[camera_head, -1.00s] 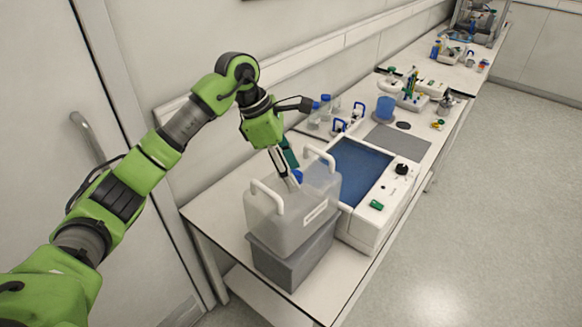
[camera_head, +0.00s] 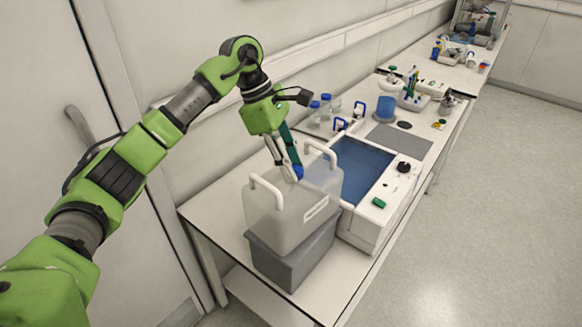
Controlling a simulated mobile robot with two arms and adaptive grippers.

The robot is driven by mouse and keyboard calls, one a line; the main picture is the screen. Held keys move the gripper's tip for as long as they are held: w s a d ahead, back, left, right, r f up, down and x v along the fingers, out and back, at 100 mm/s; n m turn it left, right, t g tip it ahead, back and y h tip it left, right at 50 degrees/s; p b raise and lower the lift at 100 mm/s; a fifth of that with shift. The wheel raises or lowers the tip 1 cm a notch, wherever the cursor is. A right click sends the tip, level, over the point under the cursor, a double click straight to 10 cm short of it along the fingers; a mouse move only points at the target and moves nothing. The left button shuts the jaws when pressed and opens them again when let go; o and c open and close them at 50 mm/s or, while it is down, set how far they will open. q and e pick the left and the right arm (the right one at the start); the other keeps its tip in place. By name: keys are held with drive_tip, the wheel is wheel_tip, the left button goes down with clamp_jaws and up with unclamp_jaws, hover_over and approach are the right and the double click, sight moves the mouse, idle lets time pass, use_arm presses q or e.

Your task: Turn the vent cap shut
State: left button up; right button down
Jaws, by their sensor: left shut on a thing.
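The vent cap (camera_head: 298,172) is a small blue cap on top of a translucent white canister with two white handles (camera_head: 280,215). My left gripper (camera_head: 293,173) reaches down over the canister and is shut on the vent cap. Its fingers partly hide the cap, so its exact turn cannot be told. My right gripper is not in view.
The canister stands on a grey box (camera_head: 290,262) at the near end of the white bench (camera_head: 222,225). A water bath (camera_head: 362,168) with blue water stands close to its right. Blue-capped bottles (camera_head: 326,103) and several small items stand farther back.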

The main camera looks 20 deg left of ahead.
use_arm(q)
drive_tip(key=o, duration=1.1)
drive_tip(key=shift+r, duration=0.1)
drive_tip(key=v, duration=1.1)
drive_tip(key=shift+a+r, duration=0.25)
drive_tip(key=shift+r, duration=0.1)
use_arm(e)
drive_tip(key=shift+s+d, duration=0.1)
use_arm(q)
drive_tip(key=shift+s, duration=0.1)
